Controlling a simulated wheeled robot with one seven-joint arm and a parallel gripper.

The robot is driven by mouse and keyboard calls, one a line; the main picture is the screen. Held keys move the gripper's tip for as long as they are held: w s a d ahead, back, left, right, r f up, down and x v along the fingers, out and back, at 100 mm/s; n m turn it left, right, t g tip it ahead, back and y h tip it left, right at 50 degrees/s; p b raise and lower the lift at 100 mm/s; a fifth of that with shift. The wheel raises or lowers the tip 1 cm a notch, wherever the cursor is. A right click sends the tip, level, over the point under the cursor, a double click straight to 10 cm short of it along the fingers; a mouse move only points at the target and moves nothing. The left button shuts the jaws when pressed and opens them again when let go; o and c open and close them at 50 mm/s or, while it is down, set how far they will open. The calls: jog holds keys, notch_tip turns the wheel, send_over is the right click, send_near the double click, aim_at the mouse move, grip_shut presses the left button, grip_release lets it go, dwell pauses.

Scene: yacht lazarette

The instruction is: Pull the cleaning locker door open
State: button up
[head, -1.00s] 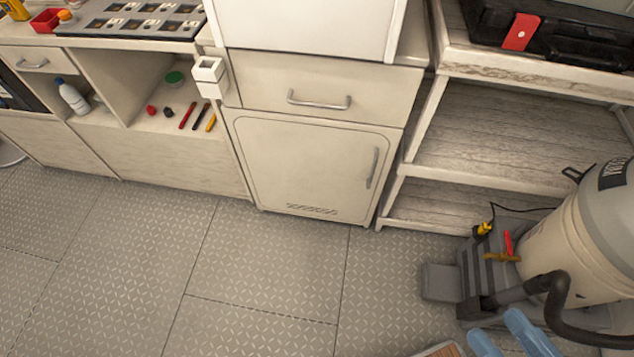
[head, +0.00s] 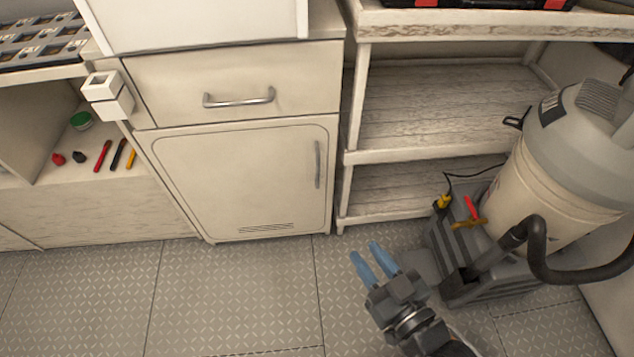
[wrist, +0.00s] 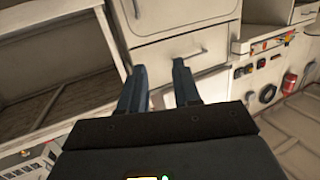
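The cleaning locker door (head: 230,180) is a pale panel with rounded corners below a drawer, and it looks shut. Its upright metal handle (head: 318,165) is near the right edge. My gripper (head: 367,254) has two blue fingers spread apart with nothing between them. It is in front of the cabinet, below and to the right of the handle, and clear of it. In the wrist view, which appears inverted, the door (wrist: 195,14) and its handle (wrist: 137,8) show at the top, beyond the fingers.
The drawer (head: 160,85) above has a horizontal handle. A wooden shelf unit (head: 400,155) stands right of the cabinet. A wet vacuum (head: 545,180) with a black hose stands close to the right of my gripper. The floor (head: 230,290) in front of the door is clear.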

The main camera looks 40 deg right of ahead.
jog(key=w+d+f+m+h+b, duration=0.1)
jog(key=w+d+f+b, duration=0.25)
jog(key=w+f, duration=0.65)
jog(key=h+b, duration=0.2)
jog(key=b, duration=0.5)
send_over(318, 188)
jog(key=f, duration=0.3)
jog(key=shift+w+d+f+m+t, duration=0.2)
jog(key=shift+w+f+m+t, duration=0.1)
jog(key=shift+m, duration=0.1)
jog(key=shift+c, duration=0.5)
grip_shut()
